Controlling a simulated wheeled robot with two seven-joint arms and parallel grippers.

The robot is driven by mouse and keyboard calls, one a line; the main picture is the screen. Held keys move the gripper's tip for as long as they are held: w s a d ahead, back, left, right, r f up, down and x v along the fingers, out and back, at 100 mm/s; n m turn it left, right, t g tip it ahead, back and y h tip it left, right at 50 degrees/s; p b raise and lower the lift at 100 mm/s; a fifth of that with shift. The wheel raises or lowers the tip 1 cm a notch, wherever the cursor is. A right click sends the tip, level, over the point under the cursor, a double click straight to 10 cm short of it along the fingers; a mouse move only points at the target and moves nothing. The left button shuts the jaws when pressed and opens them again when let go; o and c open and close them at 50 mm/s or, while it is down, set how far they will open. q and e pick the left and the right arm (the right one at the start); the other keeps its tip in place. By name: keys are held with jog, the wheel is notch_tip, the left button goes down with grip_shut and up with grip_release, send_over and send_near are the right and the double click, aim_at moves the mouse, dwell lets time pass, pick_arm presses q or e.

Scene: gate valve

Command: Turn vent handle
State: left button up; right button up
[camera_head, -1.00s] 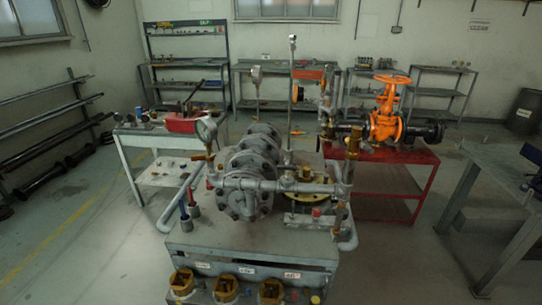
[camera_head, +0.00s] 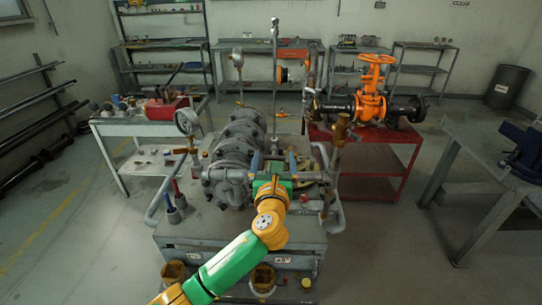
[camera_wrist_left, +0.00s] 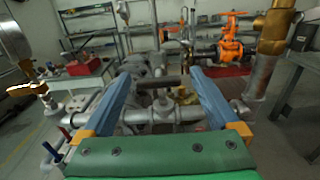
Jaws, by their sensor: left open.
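My left gripper (camera_head: 274,162) is open over the front pipe of the grey valve rig in the head view. In the left wrist view its two blue fingers (camera_wrist_left: 161,82) stand wide apart. A dark horizontal bar handle (camera_wrist_left: 158,85) on a short stem shows between them, above the grey pipe (camera_wrist_left: 150,115); it may be the vent handle. I cannot tell whether a finger touches it. In the head view my gripper and arm hide this part of the pipe. My right gripper is not in view.
The grey rig has a pressure gauge (camera_head: 186,122) at left and a brass valve (camera_head: 341,130) at right. An orange handwheel valve (camera_head: 371,100) stands on a red table (camera_head: 385,158) behind. A grey bench (camera_head: 480,150) is at right. The floor at left is clear.

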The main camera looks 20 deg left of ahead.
pick_arm(q)
jog(key=shift+w+a, duration=0.2)
jog(key=shift+w, duration=0.25)
jog(key=shift+s, duration=0.1)
jog(key=shift+c, duration=1.3)
jog(key=c, duration=1.1)
